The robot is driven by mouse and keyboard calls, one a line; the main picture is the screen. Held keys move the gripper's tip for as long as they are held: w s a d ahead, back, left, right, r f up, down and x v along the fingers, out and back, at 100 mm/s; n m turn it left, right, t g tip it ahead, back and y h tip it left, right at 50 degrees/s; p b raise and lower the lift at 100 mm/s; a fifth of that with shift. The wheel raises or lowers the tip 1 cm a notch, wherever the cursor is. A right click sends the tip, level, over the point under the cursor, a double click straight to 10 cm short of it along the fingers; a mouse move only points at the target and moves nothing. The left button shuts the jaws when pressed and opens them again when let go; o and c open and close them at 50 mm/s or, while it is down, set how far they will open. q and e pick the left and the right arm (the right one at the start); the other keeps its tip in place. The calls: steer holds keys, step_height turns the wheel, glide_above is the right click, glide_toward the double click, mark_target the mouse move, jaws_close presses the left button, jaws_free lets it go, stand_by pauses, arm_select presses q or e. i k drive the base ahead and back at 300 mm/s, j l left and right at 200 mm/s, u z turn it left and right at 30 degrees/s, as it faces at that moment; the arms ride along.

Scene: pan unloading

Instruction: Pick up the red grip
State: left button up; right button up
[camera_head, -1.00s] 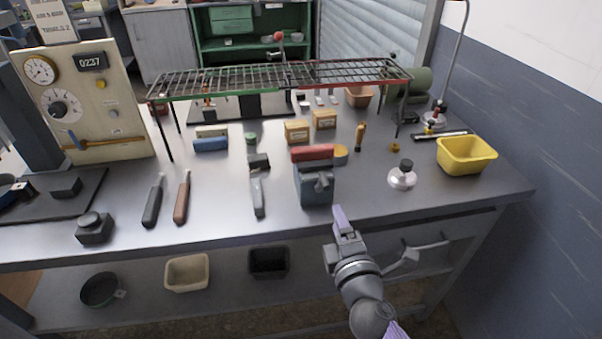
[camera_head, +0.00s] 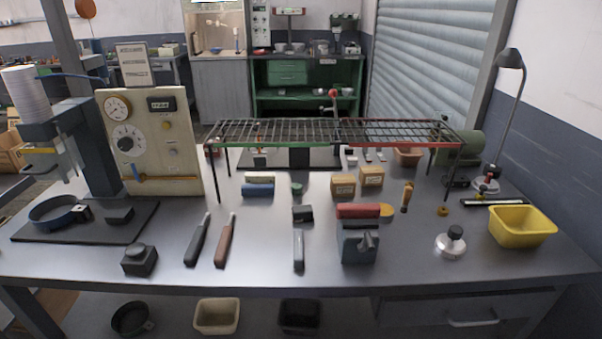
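A red grip (camera_head: 358,211) lies crosswise on the metal workbench (camera_head: 270,262), right of centre. It is a short red bar directly behind a blue-grey vise (camera_head: 360,243), and I cannot tell whether they touch. A yellow round piece (camera_head: 386,211) is at its right end. A similar blue grip (camera_head: 257,190) lies further left beside a pale one (camera_head: 260,177). Neither of my grippers is in view.
A wire rack (camera_head: 335,131) on thin legs spans the bench behind the red grip. Two cardboard boxes (camera_head: 343,185) stand behind it. Dark and brown-handled tools (camera_head: 226,240) lie left. A yellow bin (camera_head: 521,226) and silver weight (camera_head: 450,243) stand right.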

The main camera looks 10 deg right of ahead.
mark_target(344, 209)
steer(key=i+j+z, duration=0.2)
steer(key=j, duration=0.15)
steer(key=i+j+z, duration=0.2)
steer(key=j, duration=0.15)
steer(key=i+j+z, duration=0.2)
steer(key=j, duration=0.2)
steer(key=i+j+z, duration=0.2)
steer(key=j, duration=0.2)
steer(key=j+z, duration=0.2)
steer(key=j, duration=0.2)
steer(key=j+z, duration=0.2)
steer(key=j, duration=0.25)
